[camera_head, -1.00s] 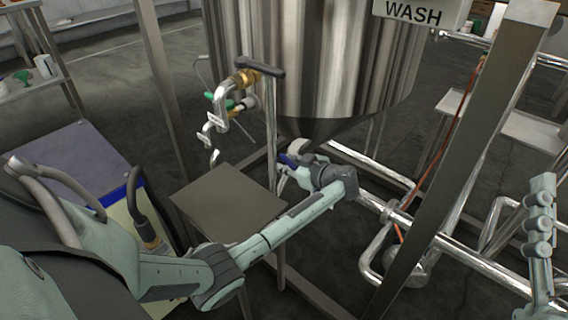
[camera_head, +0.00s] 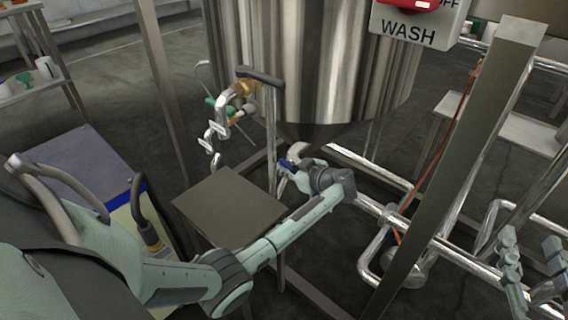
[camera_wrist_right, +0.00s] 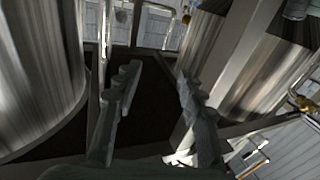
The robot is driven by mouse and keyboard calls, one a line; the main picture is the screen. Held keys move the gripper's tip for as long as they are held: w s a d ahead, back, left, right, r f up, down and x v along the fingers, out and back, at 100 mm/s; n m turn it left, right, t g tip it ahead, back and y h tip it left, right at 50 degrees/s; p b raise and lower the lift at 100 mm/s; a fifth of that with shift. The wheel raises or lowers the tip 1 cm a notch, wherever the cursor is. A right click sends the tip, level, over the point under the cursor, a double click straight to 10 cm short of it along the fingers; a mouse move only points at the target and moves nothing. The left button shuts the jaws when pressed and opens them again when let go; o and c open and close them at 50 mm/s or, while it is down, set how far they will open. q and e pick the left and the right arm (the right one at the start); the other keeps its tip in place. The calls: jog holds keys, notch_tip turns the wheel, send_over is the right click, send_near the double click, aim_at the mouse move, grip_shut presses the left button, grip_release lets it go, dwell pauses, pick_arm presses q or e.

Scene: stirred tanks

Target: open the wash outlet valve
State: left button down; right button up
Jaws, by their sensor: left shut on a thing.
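The steel wash tank (camera_head: 310,70) hangs above a cone, with a WASH sign (camera_head: 415,25) at its upper right. Under the cone is the outlet, where a small blue handle (camera_head: 286,166) shows beside a pale fitting (camera_head: 297,151). My left gripper (camera_head: 292,171) is at this blue handle, shut on it; its fingertips are mostly hidden by the wrist and are small here. My right gripper shows at the lower right (camera_head: 532,262), away from the valve. In the right wrist view its two fingers (camera_wrist_right: 155,90) are apart with nothing between them.
A steel frame leg (camera_head: 465,160) stands right of the outlet. Steel pipes (camera_head: 445,245) run low to the right. A small flat stand (camera_head: 228,205) sits below and left of the outlet. Another valve with a black handle (camera_head: 260,75) is on the tank's left side.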

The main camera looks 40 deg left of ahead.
pick_arm(q)
jog(key=shift+w+a+r+p, duration=0.4)
jog(key=shift+a+r+p, duration=0.25)
jog(key=shift+r+p, duration=0.1)
jog(key=shift+a+f+p, duration=0.1)
jog(key=shift+f+p, duration=0.05)
jog(key=shift+p, duration=0.6)
pick_arm(e)
jog(key=s+d+f+g+h, duration=0.35)
jog(key=d+f+g, duration=0.4)
jog(key=f, duration=0.45)
jog(key=s+d+f+m+g+h+p, duration=0.2)
jog(key=s+d+f+g+h+p, duration=0.2)
jog(key=s+d+f+g, duration=0.4)
pick_arm(q)
jog(key=f+h+p, duration=0.1)
jog(key=d+f+h+p, duration=0.1)
jog(key=f, duration=0.1)
jog(key=f+h+p, duration=0.1)
jog(key=shift+s+d+f, duration=0.25)
jog(key=shift+d+f, duration=0.05)
jog(key=shift+f, duration=0.1)
pick_arm(e)
notch_tip(320, 180, down, 9)
jog(key=s, duration=0.1)
jog(key=shift+s+d+r+t+y, duration=0.15)
jog(key=shift+d+r+t+y, duration=0.05)
jog(key=shift+d+t+y, duration=0.25)
